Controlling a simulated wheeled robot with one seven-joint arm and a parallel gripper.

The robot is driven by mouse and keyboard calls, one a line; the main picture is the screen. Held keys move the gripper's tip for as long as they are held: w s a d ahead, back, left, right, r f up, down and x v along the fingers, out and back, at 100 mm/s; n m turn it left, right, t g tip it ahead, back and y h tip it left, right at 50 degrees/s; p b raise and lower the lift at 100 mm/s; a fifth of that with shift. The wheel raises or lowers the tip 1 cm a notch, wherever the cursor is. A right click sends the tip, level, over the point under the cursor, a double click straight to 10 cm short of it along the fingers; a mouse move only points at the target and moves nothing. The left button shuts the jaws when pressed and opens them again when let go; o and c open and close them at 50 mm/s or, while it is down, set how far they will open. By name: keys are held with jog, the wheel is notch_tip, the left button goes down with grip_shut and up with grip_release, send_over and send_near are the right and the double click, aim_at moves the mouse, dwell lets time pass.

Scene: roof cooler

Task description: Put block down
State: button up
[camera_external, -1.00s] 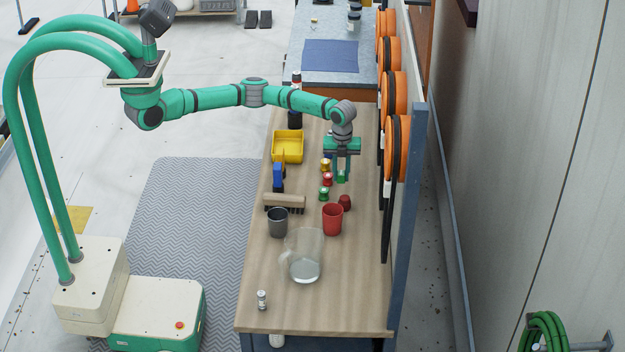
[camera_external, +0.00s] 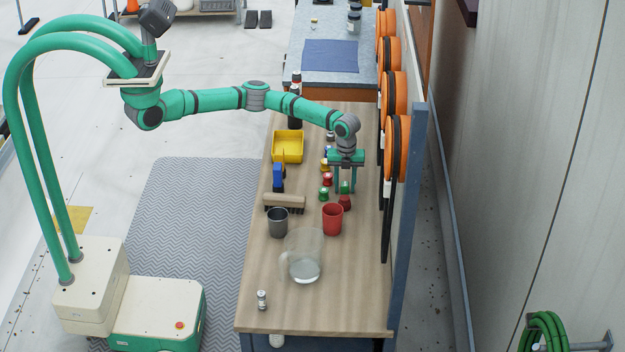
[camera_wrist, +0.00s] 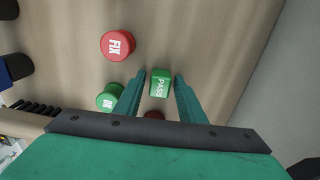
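The green block (camera_wrist: 160,82), marked PASS, stands between the two fingers of my gripper (camera_wrist: 158,88) in the wrist view, with a small gap on each side. My gripper (camera_external: 345,189) is open and low over the wooden table (camera_external: 335,285). The external view shows the block (camera_external: 345,187) between the fingertips, just behind a dark red piece (camera_external: 344,202). The block looks set down on the table, but its underside is hidden. The dark red piece (camera_wrist: 153,115) is partly hidden by my gripper in the wrist view.
A red FIX button (camera_wrist: 117,45) and a green OK button (camera_wrist: 110,97) lie left of my gripper. A red cup (camera_external: 332,217), grey cup (camera_external: 278,222) and clear pitcher (camera_external: 304,262) stand nearer the camera. Orange reels (camera_external: 397,148) line the right edge.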

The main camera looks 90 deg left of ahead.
aim_at(345, 183)
dwell(0.3)
notch_tip(345, 183, up, 12)
jog(key=shift+r, duration=0.15)
dwell(0.4)
